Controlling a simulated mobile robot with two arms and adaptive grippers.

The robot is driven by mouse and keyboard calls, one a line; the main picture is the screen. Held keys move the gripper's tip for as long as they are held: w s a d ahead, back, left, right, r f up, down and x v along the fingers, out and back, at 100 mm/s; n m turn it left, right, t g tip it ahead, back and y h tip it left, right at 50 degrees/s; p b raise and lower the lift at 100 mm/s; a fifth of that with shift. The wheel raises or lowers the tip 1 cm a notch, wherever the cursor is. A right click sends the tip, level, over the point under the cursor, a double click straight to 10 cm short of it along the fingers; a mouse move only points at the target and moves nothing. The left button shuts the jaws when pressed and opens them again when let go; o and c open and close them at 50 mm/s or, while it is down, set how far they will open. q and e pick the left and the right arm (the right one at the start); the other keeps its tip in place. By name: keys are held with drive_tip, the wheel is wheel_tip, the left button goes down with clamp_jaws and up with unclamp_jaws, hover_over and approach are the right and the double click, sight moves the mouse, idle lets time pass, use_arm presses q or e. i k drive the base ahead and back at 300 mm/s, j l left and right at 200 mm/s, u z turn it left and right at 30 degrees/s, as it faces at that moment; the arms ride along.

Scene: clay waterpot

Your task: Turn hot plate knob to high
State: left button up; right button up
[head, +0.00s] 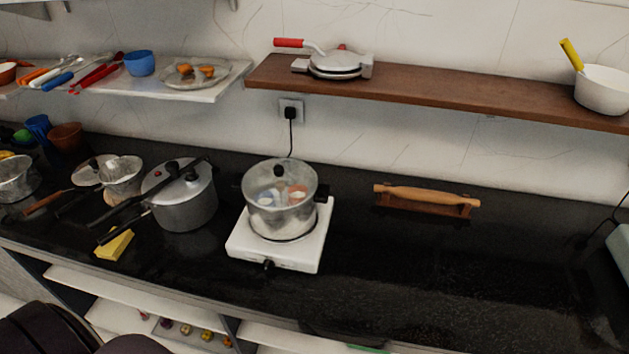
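A white hot plate (247,251) sits on the black counter near the middle of the head view. Its small dark knob (268,265) is on the front face, toward the counter's front edge. The knob's setting is too small to read. A metal pot with a glass lid (280,205) stands on the hot plate, with several objects visible inside. A cord runs from behind the pot up to a plug in the wall socket (291,110). Neither of my grippers shows in this view.
A pressure cooker (185,199) with long dark handles stands left of the hot plate. A yellow sponge (115,244) lies near the front edge. A wooden rolling pin on a stand (427,199) is to the right. The counter in front and right is clear. Shelves run above.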

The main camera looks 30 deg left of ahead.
sight(269, 263)
drive_tip(key=u, duration=1.2)
